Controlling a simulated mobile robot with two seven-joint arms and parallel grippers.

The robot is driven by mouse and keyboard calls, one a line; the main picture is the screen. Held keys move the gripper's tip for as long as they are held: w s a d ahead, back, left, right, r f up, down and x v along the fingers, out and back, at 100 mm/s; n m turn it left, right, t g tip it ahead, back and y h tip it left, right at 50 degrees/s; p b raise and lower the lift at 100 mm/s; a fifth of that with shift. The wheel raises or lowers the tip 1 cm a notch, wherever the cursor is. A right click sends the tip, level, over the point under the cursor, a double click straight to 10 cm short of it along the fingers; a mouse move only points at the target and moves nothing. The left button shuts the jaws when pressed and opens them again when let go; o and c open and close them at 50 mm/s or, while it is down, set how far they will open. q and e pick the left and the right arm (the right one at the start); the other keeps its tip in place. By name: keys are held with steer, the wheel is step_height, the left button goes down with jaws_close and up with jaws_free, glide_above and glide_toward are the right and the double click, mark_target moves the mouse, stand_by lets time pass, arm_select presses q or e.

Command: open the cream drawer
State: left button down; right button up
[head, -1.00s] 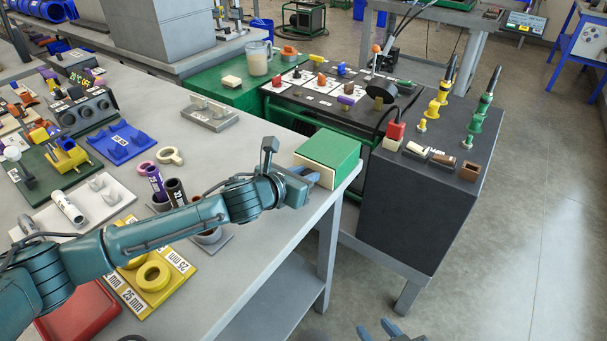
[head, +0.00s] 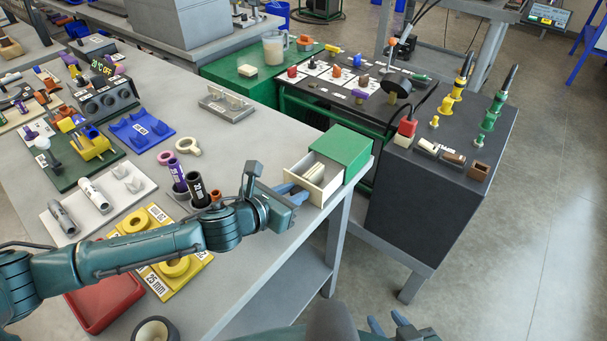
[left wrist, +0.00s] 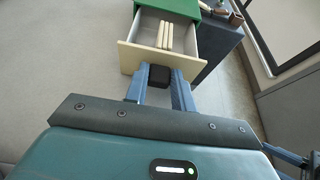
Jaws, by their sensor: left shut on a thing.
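The cream drawer (head: 302,186) is pulled partly out of its green cabinet (head: 345,147) at the table's right corner. Several pale sticks lie inside; they also show in the left wrist view (left wrist: 164,34). My left gripper (head: 291,190) is at the drawer front. In the left wrist view, its blue fingers are closed on the drawer's dark handle (left wrist: 160,76), and the cream front (left wrist: 130,58) is right beyond them. My right gripper (head: 388,322) shows only its blue fingertips at the bottom edge, apart and with nothing visible between them.
The grey table (head: 255,150) is clear around the cabinet's left. A grey metal bracket (head: 227,104) and tube holders (head: 195,190) stand further left. A dark cart (head: 425,200) with plugs and a red connector stands right of the cabinet.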

arm_select(q)
steer(key=c, duration=1.2)
jaws_free()
steer(key=shift+o, duration=0.2)
steer(key=v, duration=1.3)
steer(key=shift+a, duration=0.1)
steer(key=shift+s, duration=0.1)
steer(key=shift+f, duration=0.1)
